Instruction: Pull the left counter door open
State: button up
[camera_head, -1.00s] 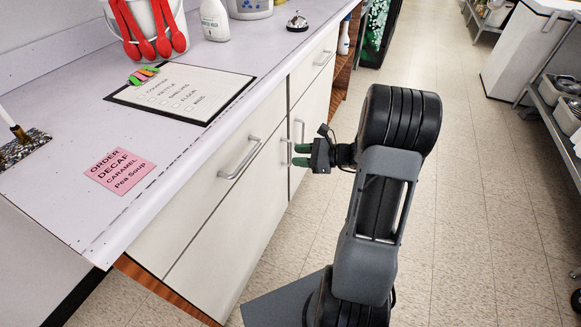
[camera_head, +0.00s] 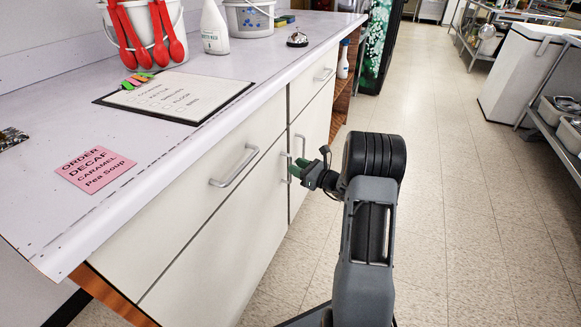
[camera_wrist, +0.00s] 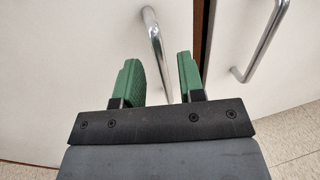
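The left counter door (camera_head: 222,258) is a cream panel below a drawer and sits flush with the counter front. Its upright metal bar handle (camera_wrist: 156,50) is near its right edge. My gripper (camera_wrist: 160,75) is open, with green fingertips on either side of that handle in the wrist view. A gap shows between the handle and the right finger; contact with the left finger is unclear. In the head view my gripper (camera_head: 292,168) is at the door seam and partly hides the handle.
The right door's handle (camera_wrist: 268,42) is close to my right finger. The drawer handle (camera_head: 235,166) sticks out above the left door. The counter edge overhangs, with a pink note (camera_head: 95,168) and clipboard (camera_head: 175,97) on top. The tiled floor (camera_head: 450,200) at right is clear.

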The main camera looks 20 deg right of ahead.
aim_at(290, 180)
jog(key=shift+b+x, duration=0.3)
jog(key=shift+x, duration=1.35)
grip_shut()
